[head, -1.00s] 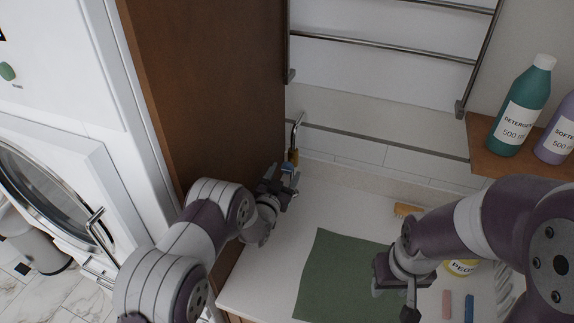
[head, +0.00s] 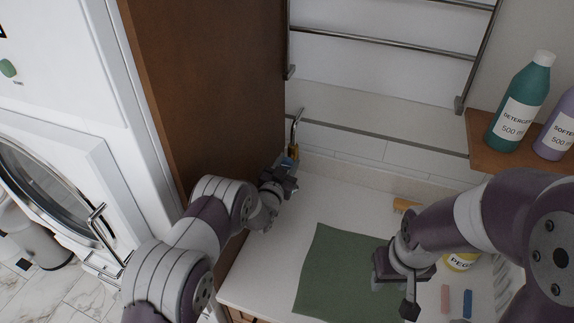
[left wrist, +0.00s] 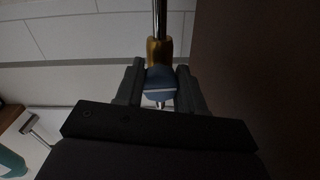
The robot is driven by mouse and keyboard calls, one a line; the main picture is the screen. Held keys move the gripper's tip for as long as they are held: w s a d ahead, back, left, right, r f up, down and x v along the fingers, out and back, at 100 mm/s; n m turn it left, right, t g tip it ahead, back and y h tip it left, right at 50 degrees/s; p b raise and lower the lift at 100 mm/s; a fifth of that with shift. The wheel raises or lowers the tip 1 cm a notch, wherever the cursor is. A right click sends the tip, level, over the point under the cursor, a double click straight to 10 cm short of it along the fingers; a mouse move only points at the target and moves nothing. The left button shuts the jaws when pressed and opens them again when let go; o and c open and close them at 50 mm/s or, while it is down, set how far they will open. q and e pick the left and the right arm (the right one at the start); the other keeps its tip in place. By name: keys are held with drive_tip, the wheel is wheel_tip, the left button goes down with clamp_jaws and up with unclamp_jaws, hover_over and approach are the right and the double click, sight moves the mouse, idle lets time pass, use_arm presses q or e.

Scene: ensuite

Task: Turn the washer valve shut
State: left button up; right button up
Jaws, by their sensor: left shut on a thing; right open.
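The washer valve has a brass body (head: 294,151) on a thin metal pipe, close to the brown panel at the back left of the counter. Its blue handle (left wrist: 160,80) shows between my left fingers in the left wrist view, with a pale stripe across it. The brass body (left wrist: 158,52) and pipe are just beyond the handle. My left gripper (head: 286,172) is shut on the blue handle; its fingers partly hide it in the head view. My right gripper (head: 392,292) is open and empty above the green cloth.
The tall brown panel (head: 205,80) stands directly left of the valve. A green cloth (head: 335,270) lies on the white counter (head: 265,265). A peg tub (head: 460,262) and small pegs sit at right. Detergent (head: 520,105) stands on a wooden shelf. A washer with a round door is at left.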

use_arm(q)
drive_tip(key=shift+f+m+b, duration=0.3)
drive_tip(key=shift+f+b, duration=0.1)
drive_tip(key=shift+b, duration=0.15)
drive_tip(key=shift+r, duration=0.2)
drive_tip(key=shift+s, duration=0.1)
drive_tip(key=o, duration=1)
drive_tip(key=shift+o, duration=0.2)
drive_tip(key=shift+r, duration=0.1)
drive_tip(key=b+v, duration=0.3)
drive_tip(key=v, duration=0.9)
drive_tip(key=shift+s+a, duration=0.2)
drive_tip(key=shift+s, duration=0.05)
